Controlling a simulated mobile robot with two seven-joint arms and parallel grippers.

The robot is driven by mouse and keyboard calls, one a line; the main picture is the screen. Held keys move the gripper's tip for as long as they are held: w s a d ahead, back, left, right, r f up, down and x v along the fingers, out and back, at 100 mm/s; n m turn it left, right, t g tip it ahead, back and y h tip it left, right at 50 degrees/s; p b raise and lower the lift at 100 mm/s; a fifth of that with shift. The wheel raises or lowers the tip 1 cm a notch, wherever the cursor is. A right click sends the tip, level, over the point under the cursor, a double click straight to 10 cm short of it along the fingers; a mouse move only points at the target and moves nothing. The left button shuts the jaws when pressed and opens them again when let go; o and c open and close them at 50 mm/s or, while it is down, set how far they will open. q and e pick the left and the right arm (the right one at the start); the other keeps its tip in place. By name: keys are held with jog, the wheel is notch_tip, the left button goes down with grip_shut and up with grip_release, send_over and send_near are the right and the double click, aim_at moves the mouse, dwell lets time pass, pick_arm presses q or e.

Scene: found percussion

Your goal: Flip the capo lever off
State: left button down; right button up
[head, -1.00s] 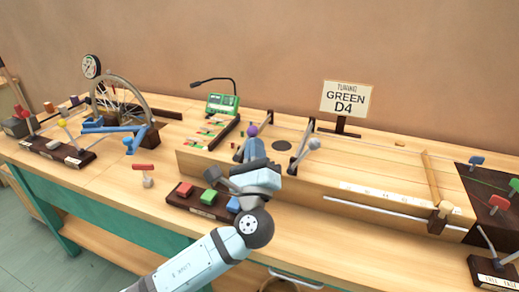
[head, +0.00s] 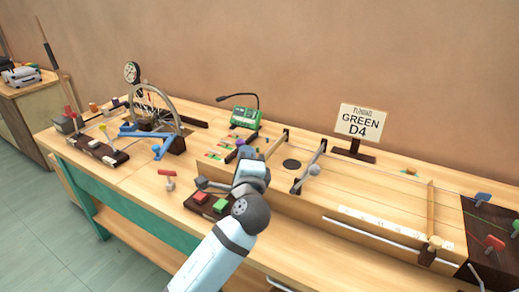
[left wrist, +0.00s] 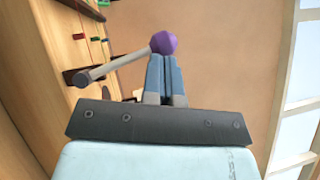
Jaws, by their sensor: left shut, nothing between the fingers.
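A purple knob (head: 240,143) sits by my left gripper (head: 246,153), at the left end of the long wooden string box. In the left wrist view the purple knob (left wrist: 163,42) tops a grey rod (left wrist: 112,66) that runs to a dark mount at left. I take this rod as the capo lever, though no label shows. My left gripper (left wrist: 167,78) is shut and empty, with blue fingertips close below the knob. I cannot tell whether they touch. The lever's base is hidden in the head view. My right gripper is not in view.
A dark slanted bar with a grey ball (head: 314,170) stands right of my gripper. A block with red and green buttons (head: 210,203) lies in front. A green box (head: 245,117) and a "GREEN D4" sign (head: 361,122) stand behind. A wheel rig (head: 155,115) stands left.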

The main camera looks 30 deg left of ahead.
pick_arm(q)
jog(key=a+n+g+p, duration=0.2)
jog(key=n+p, duration=0.1)
jog(key=shift+a+p, duration=0.15)
jog(key=shift+p, duration=0.15)
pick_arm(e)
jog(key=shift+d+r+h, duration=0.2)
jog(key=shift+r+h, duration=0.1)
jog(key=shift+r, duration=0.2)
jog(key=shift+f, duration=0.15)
pick_arm(q)
jog(key=shift+f+h, duration=0.1)
jog(key=shift+h, duration=0.2)
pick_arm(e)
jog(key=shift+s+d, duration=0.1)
